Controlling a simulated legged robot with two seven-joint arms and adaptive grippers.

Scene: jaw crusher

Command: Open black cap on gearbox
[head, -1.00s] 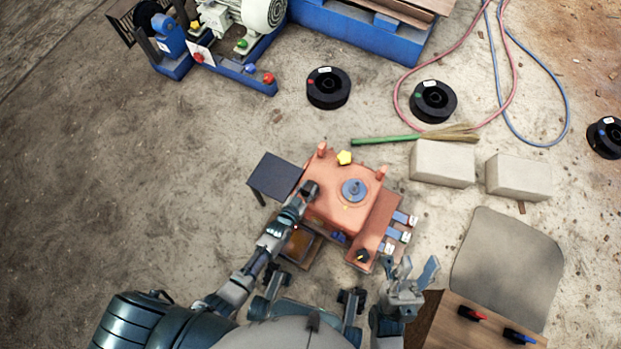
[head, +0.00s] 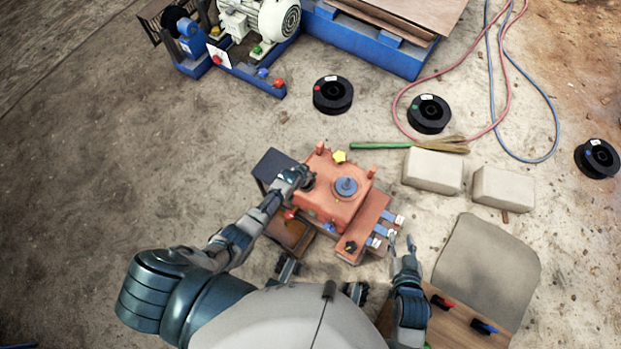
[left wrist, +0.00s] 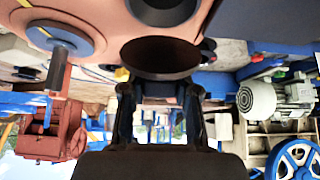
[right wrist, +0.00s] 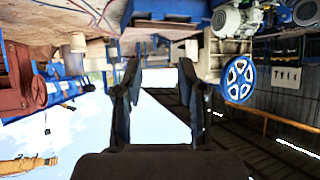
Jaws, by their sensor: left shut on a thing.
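The orange gearbox (head: 335,200) stands below centre in the head view, with a round blue-grey fitting (head: 346,187) on top. My left gripper (head: 301,178) is at its upper left corner. In the left wrist view the black cap (left wrist: 160,58) is a dark disc at the tips of my left gripper (left wrist: 160,88), which is shut on it. A dark round opening (left wrist: 165,8) shows beside the cap on the orange surface. Whether the cap still touches its rim, I cannot tell. My right gripper (head: 402,246) is open and empty, right of the gearbox; its fingers stand apart in the right wrist view (right wrist: 160,75).
A dark plate (head: 272,166) stands left of the gearbox. Blue-and-white switches (head: 382,232) line its right side. Grey blocks (head: 433,171), a broom (head: 385,146) and black spools (head: 333,95) lie beyond. A wooden panel (head: 455,318) is at lower right. The floor at left is clear.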

